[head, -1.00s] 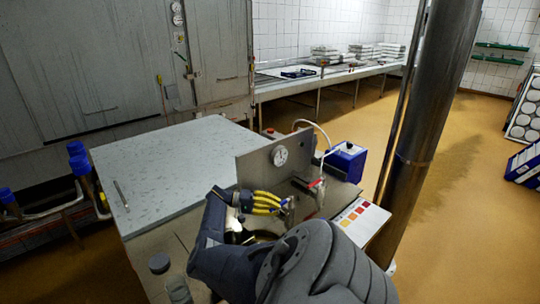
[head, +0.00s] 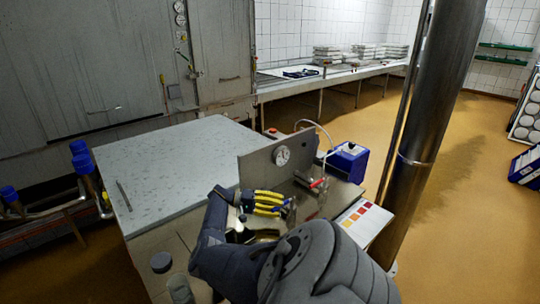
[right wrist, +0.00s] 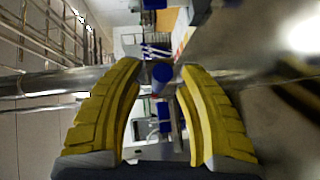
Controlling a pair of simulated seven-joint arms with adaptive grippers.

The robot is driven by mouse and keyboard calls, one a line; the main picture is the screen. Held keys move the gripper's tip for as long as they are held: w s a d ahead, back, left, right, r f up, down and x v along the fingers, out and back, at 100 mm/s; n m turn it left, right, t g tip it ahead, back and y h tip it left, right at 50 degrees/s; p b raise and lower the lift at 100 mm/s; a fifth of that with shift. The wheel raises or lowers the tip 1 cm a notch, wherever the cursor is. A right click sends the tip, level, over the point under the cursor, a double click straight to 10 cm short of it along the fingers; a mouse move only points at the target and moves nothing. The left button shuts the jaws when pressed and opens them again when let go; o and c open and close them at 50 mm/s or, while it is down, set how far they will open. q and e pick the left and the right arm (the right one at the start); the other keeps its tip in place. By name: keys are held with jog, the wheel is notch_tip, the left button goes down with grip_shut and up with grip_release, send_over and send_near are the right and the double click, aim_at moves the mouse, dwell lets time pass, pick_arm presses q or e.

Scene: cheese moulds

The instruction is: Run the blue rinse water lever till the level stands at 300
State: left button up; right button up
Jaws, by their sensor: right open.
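My right gripper (head: 283,203) has yellow fingers and is open, at the taps in front of the upright steel panel (head: 256,171). In the right wrist view its fingers (right wrist: 164,80) stand apart on either side of a blue round-ended piece (right wrist: 162,74), which looks like the blue lever; I cannot tell whether they touch it. In the head view the fingers mostly hide that lever. A red lever (head: 318,183) sits on a tap to the right. A vessel (head: 264,236) below the gripper is partly hidden by my arm, and no level mark is readable. My left gripper is out of view.
A round dial (head: 282,155) is on the panel. A blue box (head: 347,161) stands behind right, and a colour chart (head: 364,220) lies at the bench's right edge. A steel column (head: 418,130) rises right.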

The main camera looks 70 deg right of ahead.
jog(key=v, duration=1.1)
jog(key=shift+w, duration=0.35)
dwell(1.0)
